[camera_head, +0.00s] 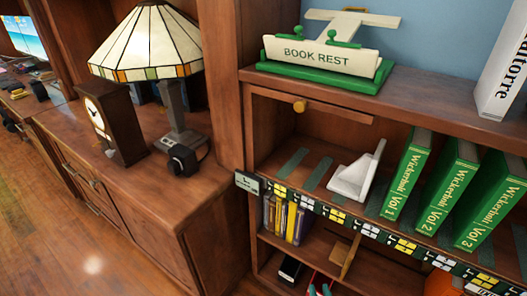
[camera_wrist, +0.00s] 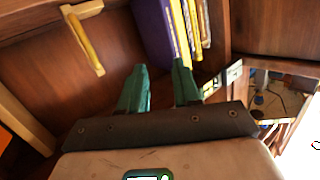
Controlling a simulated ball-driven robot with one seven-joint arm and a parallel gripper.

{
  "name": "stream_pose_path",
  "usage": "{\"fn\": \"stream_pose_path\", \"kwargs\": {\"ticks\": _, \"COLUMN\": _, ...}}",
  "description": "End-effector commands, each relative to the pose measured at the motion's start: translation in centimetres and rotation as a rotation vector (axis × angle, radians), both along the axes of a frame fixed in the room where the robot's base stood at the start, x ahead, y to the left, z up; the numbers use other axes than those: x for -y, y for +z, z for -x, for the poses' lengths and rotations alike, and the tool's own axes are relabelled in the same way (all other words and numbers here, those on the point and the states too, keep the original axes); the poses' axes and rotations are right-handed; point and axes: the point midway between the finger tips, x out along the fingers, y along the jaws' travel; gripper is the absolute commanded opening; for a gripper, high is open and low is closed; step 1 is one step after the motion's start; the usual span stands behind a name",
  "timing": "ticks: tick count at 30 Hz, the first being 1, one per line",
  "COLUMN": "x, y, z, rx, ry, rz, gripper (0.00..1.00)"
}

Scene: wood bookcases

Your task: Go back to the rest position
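My gripper (camera_wrist: 160,68) shows in the wrist view with two green fingers apart and nothing visible between them. Its tips point toward a lower shelf, just short of a purple book (camera_wrist: 152,32) and several yellow-spined books (camera_wrist: 190,22). Whether the tips touch the purple book cannot be told. In the head view the same group of yellow-spined books (camera_head: 290,220) stands at the left of the lower shelf. The arm is mostly out of the head view.
The bookcase's upper shelf holds green Wickertnlt volumes (camera_head: 452,180) and a white bookend (camera_head: 358,176). A green book rest (camera_head: 320,62) stands on top. A lamp (camera_head: 150,45) and clock (camera_head: 113,125) stand on the left cabinet. The wood floor (camera_head: 70,230) at left is clear.

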Motion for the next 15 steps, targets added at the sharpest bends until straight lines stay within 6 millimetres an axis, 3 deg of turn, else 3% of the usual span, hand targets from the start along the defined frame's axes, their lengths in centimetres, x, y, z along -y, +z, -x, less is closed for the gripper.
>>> {"fn": "stream_pose_path", "kwargs": {"ticks": 1, "x": -0.5, "y": 1.3, "z": 0.4, "rx": -0.034, "ry": 0.059, "rz": -0.007, "gripper": 0.32}}
{"fn": "stream_pose_path", "kwargs": {"ticks": 8, "x": -2.0, "y": 4.1, "z": 3.6, "rx": -0.267, "ry": 0.28, "rz": 0.003, "gripper": 0.32}}
{"fn": "stream_pose_path", "kwargs": {"ticks": 15, "x": 0.2, "y": 6.9, "z": 9.8, "rx": -0.597, "ry": 0.358, "rz": 0.054, "gripper": 0.32}}
